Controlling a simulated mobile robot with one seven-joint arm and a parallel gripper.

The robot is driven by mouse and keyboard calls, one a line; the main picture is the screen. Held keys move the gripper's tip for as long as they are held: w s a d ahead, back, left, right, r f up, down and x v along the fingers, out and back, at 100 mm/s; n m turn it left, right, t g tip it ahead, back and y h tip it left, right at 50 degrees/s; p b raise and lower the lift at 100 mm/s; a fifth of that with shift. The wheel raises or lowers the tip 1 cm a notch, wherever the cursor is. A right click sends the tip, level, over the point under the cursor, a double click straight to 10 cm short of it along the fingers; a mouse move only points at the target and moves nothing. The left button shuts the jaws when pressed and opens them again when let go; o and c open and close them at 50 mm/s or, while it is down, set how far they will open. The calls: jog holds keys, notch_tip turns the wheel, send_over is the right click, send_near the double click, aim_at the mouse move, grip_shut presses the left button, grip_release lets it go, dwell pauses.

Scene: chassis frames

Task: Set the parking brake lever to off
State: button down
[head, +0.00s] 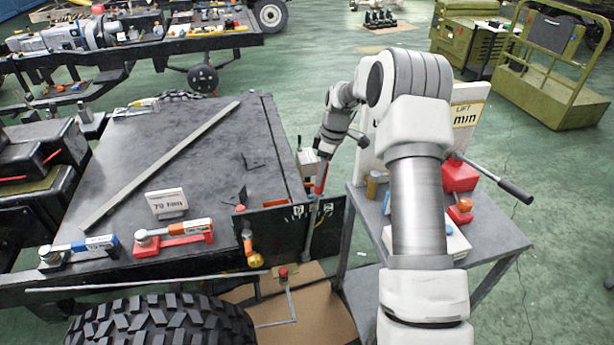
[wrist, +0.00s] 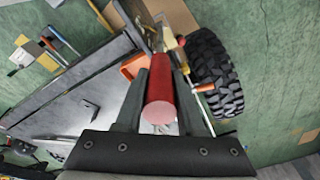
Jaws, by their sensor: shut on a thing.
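The lever with a red grip (head: 320,180) stands upright at the right end of the dark chassis deck, its grey shaft running down beside the dark side panel (head: 278,232). My gripper (head: 323,160) is at the top of this lever, coming from above. In the wrist view the red grip (wrist: 160,100) lies lengthwise between the two fingers of my gripper (wrist: 160,85), which are shut on it. The lower shaft and pivot are mostly hidden there. I cannot read any on or off marking by the lever.
Red (head: 175,236) and blue (head: 80,250) levers lie on the deck's front edge. A big tyre (head: 160,320) is in front.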

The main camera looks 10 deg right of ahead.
jog(key=d+f+y+b, duration=0.1)
jog(key=d+f+y, duration=0.1)
jog(key=d, duration=0.7)
jog(key=shift+y, duration=0.4)
jog(key=shift+f, duration=0.1)
jog(key=c, duration=0.5)
grip_release()
jog(key=shift+d, duration=0.25)
jog(key=shift+a, duration=0.15)
jog(key=v, duration=1.7)
jog(key=shift+r, duration=0.25)
